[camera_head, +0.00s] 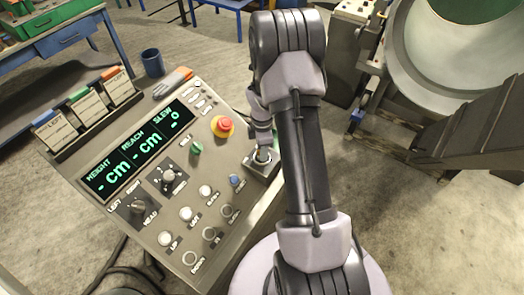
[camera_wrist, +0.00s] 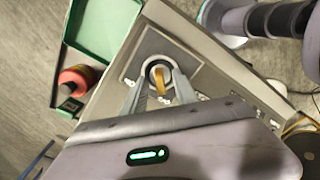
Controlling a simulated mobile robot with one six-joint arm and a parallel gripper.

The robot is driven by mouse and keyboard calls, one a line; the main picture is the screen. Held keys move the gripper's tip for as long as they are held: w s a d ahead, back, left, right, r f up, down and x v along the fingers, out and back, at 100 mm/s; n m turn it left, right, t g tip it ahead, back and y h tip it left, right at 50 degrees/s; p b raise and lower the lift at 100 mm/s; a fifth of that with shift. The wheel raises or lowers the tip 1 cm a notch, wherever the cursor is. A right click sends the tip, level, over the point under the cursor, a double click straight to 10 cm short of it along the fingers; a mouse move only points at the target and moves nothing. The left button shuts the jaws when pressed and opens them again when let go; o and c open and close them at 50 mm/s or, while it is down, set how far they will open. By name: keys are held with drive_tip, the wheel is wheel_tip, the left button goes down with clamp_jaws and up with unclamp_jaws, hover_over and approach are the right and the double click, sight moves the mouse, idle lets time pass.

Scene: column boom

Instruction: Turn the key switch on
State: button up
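The key switch (camera_wrist: 158,66) is a round metal collar on a grey panel in the wrist view. A yellow, brass-like key (camera_wrist: 160,83) stands in it. My gripper (camera_wrist: 158,78) is over it with its two grey fingers apart, one on each side of the key. Gaps show between the fingers and the key, so the gripper looks open. In the head view my gripper (camera_head: 262,154) points down at a small square plate (camera_head: 252,168) at the right edge of the console; the key itself is hidden or too small there.
The sloped console (camera_head: 150,225) carries a display (camera_head: 138,150) showing dashes, a red mushroom button (camera_head: 222,126), a green knob (camera_head: 196,148) and several small buttons. A blue mug (camera_head: 152,62) stands behind it. A large pale drum (camera_head: 455,45) is at the right. Open floor shows at lower right.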

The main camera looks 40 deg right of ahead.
drive_tip(key=shift+f, duration=0.25)
drive_tip(key=shift+c, duration=0.4)
clamp_jaws()
